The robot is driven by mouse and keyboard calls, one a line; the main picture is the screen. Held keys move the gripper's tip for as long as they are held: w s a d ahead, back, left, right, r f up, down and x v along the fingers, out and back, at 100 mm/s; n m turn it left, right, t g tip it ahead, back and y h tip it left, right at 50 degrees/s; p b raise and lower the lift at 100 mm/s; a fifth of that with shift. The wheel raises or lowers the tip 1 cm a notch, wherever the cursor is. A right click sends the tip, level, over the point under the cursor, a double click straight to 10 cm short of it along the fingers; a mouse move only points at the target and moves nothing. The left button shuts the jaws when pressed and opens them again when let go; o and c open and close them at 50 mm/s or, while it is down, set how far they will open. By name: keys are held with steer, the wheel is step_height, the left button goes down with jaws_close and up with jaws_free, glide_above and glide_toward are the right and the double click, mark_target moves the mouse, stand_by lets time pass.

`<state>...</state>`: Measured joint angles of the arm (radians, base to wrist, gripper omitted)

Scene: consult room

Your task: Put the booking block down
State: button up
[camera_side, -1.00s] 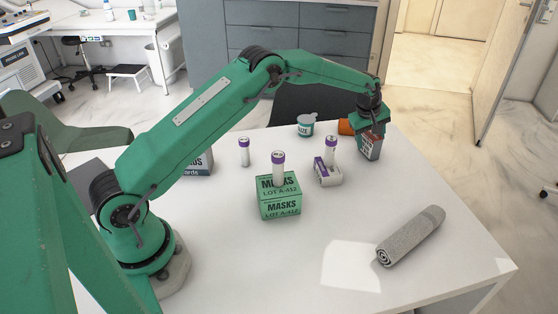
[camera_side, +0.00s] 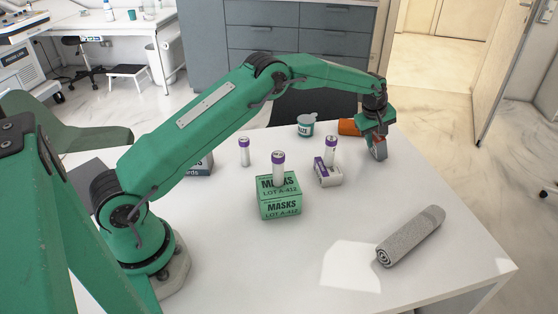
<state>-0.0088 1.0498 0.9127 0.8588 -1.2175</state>
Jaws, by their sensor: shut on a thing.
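The booking block (camera_side: 379,151) is a small grey block with a reddish edge, at the far right part of the white table (camera_side: 330,225). My gripper (camera_side: 375,137) points down and is shut on its upper part, which the jaws hide. The block looks tilted in the jaws. I cannot tell whether its lower end touches the table.
A green masks box (camera_side: 280,197) and a rolled grey towel (camera_side: 411,236) are nearer. The table between block and towel is clear.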

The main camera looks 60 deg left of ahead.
steer(key=o, duration=1.1)
steer(key=shift+v, duration=3.55)
steer(key=shift+s+r, duration=0.15)
steer(key=shift+r, duration=0.15)
steer(key=shift+r, duration=0.1)
